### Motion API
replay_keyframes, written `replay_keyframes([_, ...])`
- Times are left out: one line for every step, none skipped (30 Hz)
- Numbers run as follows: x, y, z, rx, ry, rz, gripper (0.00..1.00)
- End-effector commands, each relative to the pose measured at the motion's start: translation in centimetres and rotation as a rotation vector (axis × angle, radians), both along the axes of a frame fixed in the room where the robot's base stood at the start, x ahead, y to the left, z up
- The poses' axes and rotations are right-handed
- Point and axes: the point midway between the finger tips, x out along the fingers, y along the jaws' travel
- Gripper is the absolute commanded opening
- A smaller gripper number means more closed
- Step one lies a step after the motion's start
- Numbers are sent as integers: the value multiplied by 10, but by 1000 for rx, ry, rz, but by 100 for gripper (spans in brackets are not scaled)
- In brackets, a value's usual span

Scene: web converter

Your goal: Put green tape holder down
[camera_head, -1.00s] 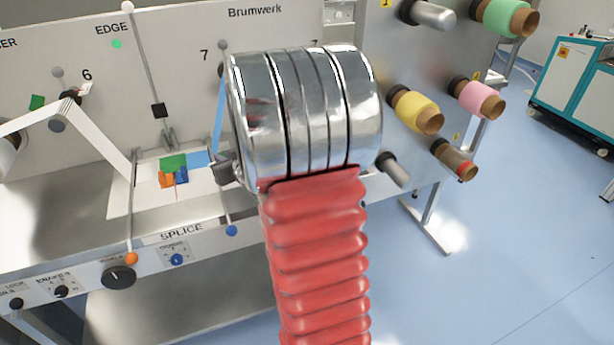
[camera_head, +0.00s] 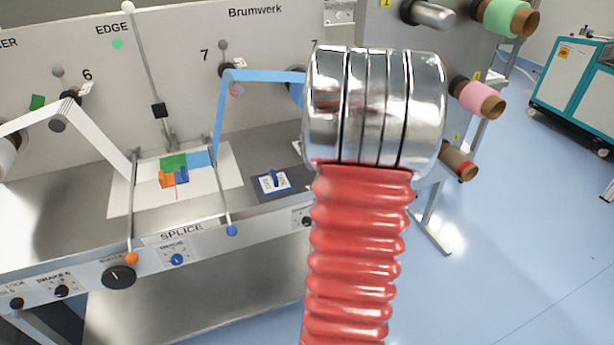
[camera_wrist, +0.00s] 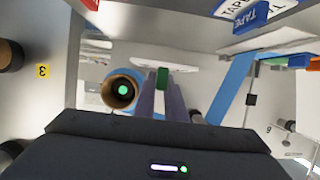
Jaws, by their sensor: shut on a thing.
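My gripper (camera_wrist: 163,95) shows in the wrist view as two grey-purple fingers reaching up from the dark wrist. They are shut on a small green piece, the green tape holder (camera_wrist: 162,77), seen at their tips. A pale flat panel lies just beyond the tips; I cannot tell whether it touches the holder. In the head view my own red and chrome arm hides the gripper and what it holds. Another green piece (camera_head: 173,161) lies on the white splice plate (camera_head: 228,172), with orange and blue pieces beside it.
A dark pad (camera_head: 287,181) with a blue piece and white label lies right of the splice plate. Blue web (camera_head: 219,112) runs down to the plate. Rolls, pink (camera_head: 474,97) and green (camera_head: 497,15), stick out at right. A cardboard core (camera_wrist: 119,91) is left of my fingers.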

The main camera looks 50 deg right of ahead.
Motion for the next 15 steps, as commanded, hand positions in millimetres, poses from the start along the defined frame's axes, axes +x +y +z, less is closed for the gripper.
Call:
replay_keyframes([0,0,0,0,0,0,0])
replay_keyframes([0,0,0,0,0,0,0])
replay_keyframes([0,0,0,0,0,0,0])
replay_keyframes([0,0,0,0,0,0,0])
replay_keyframes([0,0,-1,0,0,1,0])
replay_keyframes([0,0,-2,1,-1,1,0])
replay_keyframes([0,0,-4,2,0,1,0])
replay_keyframes([0,1,-6,2,0,2,0])
replay_keyframes([1,1,-11,2,0,2,0])
replay_keyframes([1,1,-15,3,0,1,0])
replay_keyframes([1,1,-19,5,1,1,0])
replay_keyframes([0,1,-25,3,1,0,0])
replay_keyframes([0,1,-30,4,1,0,0])
replay_keyframes([1,1,-35,4,1,1,0])
replay_keyframes([1,1,-41,5,1,1,0])
